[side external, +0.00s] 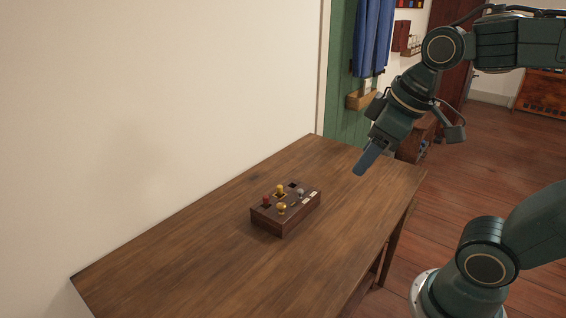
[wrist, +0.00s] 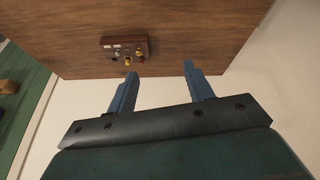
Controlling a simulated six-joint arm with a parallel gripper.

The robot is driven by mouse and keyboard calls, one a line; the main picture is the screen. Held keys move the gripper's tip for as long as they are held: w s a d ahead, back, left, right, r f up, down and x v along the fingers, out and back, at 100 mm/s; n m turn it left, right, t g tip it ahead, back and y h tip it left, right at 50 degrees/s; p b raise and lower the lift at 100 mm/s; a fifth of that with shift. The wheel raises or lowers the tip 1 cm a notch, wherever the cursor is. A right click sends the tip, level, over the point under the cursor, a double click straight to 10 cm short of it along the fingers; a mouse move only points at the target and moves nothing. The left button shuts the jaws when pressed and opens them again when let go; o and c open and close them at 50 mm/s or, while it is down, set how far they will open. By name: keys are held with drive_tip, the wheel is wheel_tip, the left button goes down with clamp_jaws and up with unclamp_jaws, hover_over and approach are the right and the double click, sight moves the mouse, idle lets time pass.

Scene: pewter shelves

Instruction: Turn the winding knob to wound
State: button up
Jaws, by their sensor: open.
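A small dark wooden control box (side external: 277,222) sits on the table. It carries a red knob (side external: 266,199), a yellow knob (side external: 280,190), a brass-coloured knob (side external: 281,208) and a grey knob (side external: 300,192). I cannot tell which one is the winding knob, and its labels are too small to read. My gripper (side external: 362,168) hangs in the air above the table's far right part, well apart from the box. In the wrist view the box (wrist: 124,41) shows beyond the open, empty fingers of my gripper (wrist: 160,68).
The wooden table (side external: 180,270) stands against a pale wall (side external: 150,120) and is otherwise clear. A green panel (side external: 340,75) with a blue cloth (side external: 372,38) and a small wooden wall shelf (side external: 361,100) are behind it. Wooden floor (side external: 470,155) lies to the right.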

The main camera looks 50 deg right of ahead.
drive_tip(key=w+d+n+g, duration=0.1)
drive_tip(key=w+d+n, duration=0.15)
drive_tip(key=w, duration=0.65)
drive_tip(key=n+g, duration=0.4)
drive_tip(key=n, duration=0.6)
hover_over(281, 205)
wheel_tip(281, 205, down, 15)
drive_tip(key=shift+w+d+f, duration=0.1)
drive_tip(key=shift+f, duration=0.3)
drive_tip(key=shift+f, duration=0.1)
wheel_tip(281, 205, down, 14)
drive_tip(key=shift+r, duration=0.2)
drive_tip(key=c, duration=1)
